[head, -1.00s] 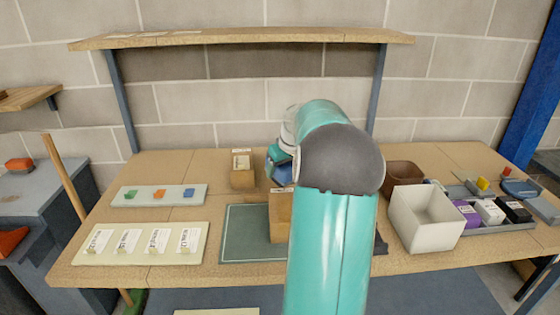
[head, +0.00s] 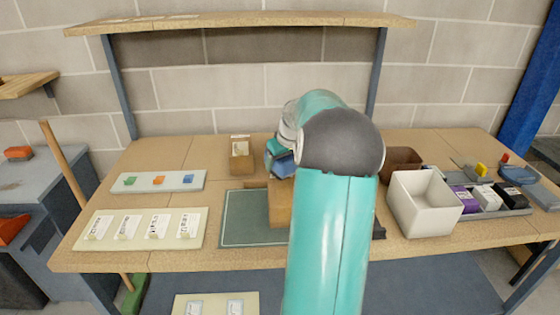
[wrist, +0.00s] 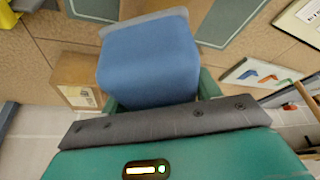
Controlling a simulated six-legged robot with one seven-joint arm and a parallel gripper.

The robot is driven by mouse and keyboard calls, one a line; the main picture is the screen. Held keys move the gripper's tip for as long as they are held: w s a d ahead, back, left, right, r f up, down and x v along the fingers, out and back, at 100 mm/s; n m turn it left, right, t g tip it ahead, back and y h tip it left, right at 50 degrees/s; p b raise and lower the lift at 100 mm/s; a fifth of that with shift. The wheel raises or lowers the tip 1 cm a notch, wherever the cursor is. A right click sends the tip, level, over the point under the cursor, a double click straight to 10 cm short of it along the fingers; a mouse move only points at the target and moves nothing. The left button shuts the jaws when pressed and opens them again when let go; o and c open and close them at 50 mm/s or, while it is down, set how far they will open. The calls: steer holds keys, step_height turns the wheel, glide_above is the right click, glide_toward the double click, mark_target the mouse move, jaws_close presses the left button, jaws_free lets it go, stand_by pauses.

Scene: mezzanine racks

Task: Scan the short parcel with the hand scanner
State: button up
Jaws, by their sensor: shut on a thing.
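My gripper (wrist: 155,100) is shut on a blue block-shaped thing, seemingly the hand scanner (wrist: 148,60), which hides what lies behind it in the wrist view. In the head view the scanner (head: 284,166) is partly hidden by my arm and is held above the table. A small cardboard parcel (head: 242,164) with a pale label stands behind the dark mat, left of my gripper. Another cardboard parcel (head: 279,206) stands on the mat, its right side hidden by my arm. I cannot tell for sure which is the short parcel. A labelled box (wrist: 76,82) shows beside the scanner.
The dark mat (head: 238,226) is bare at its left. A white bin (head: 425,215), a brown container (head: 402,161) and a grey tray (head: 520,205) fill the right side. A card board (head: 140,243) and a strip with coloured blocks (head: 140,187) lie at left. A shelf (head: 240,20) hangs above.

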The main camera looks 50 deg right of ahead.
steer(key=shift+f, duration=0.75)
stand_by(0.6)
steer(key=shift+r, duration=3.55)
